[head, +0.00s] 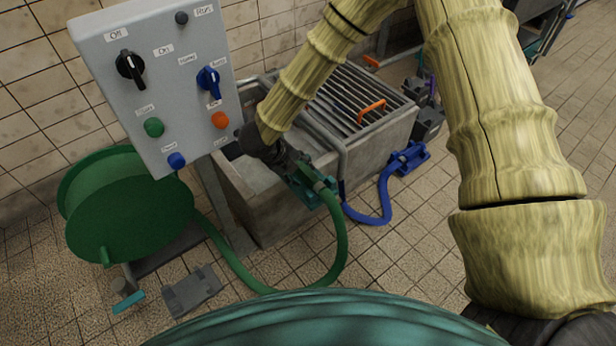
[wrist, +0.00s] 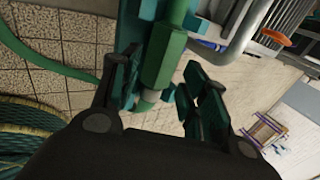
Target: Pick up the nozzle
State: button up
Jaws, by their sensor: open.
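The nozzle (wrist: 163,58) is green with a ribbed, faceted body and a pale end, on a green hose (head: 341,240). In the wrist view it lies between the two fingers of my gripper (wrist: 160,78), which are spread open with gaps on the sides. In the head view my gripper (head: 290,165) is at the front edge of the trough, by a teal holder (head: 312,193) where the hose end sits. My gripper hides most of the nozzle there. I cannot tell whether a finger touches it.
A grey control panel (head: 160,90) stands close to the left of my arm. A green hose reel (head: 125,215) is below it. A concrete trough (head: 285,205) has a metal grate (head: 345,95) with an orange handle (head: 372,110). A blue hose (head: 385,195) lies right.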

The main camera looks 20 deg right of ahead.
aim_at(306, 175)
jog(key=b+x, duration=0.2)
jog(key=x, duration=0.3)
jog(key=shift+s+d, duration=0.1)
jog(key=shift+r, duration=0.1)
jog(key=shift+c, duration=0.2)
jog(key=c, duration=0.9)
